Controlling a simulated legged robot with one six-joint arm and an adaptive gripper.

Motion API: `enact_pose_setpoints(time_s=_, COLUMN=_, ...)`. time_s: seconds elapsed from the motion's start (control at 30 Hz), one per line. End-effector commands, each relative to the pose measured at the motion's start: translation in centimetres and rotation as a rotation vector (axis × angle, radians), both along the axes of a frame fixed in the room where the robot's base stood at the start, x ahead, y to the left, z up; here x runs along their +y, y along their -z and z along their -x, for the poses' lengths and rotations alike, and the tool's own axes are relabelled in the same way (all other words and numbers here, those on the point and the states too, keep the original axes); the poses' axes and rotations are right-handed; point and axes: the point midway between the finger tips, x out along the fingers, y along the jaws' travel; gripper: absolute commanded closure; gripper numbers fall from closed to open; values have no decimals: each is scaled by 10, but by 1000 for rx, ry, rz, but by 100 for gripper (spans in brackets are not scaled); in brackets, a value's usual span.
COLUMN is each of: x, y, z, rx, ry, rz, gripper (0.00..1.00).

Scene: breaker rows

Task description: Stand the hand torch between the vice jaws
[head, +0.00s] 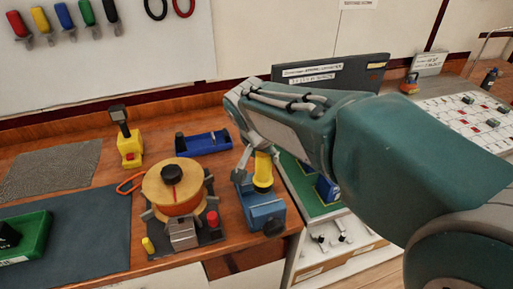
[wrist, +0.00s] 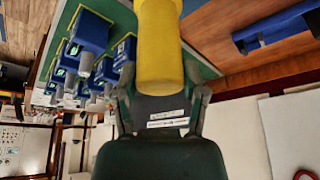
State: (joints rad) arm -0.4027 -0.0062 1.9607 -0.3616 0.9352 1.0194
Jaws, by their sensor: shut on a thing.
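The hand torch (head: 263,172) is a yellow cylinder with a wider end, and my gripper (head: 257,152) is shut on it. It looks roughly upright. In the wrist view the torch (wrist: 160,45) runs up out of the top edge, with the fingers (wrist: 161,103) on either side of it. The blue vice (head: 265,216) stands at the bench's front edge, directly below the torch in the head view. The torch's lower end overlaps the vice's top; I cannot tell whether it is between the jaws or above them. The vice is not visible in the wrist view.
An orange cable reel (head: 172,188) on a dark stand is left of the vice. A yellow lamp (head: 130,148) and a blue holder (head: 203,143) stand behind. A green panel with blue breakers (wrist: 88,32) lies right of the vice. A dark mat (head: 70,235) is at left.

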Motion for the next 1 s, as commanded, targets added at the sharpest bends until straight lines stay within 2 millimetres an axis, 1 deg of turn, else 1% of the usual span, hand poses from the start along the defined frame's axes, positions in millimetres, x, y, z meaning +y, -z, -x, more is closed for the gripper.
enact_pose_setpoints(time_s=0.13, x=5, y=6, z=0, rx=0, ry=-1, rz=5, gripper=100)
enact_pose_setpoints(time_s=0.33, x=9, y=8, z=0, rx=0, ry=-2, rz=8, gripper=100)
enact_pose_setpoints(time_s=0.73, x=-1, y=6, z=1, rx=0, ry=0, rz=2, gripper=100)
enact_pose_setpoints(time_s=1.0, x=0, y=5, z=1, rx=1, ry=-2, rz=6, gripper=100)
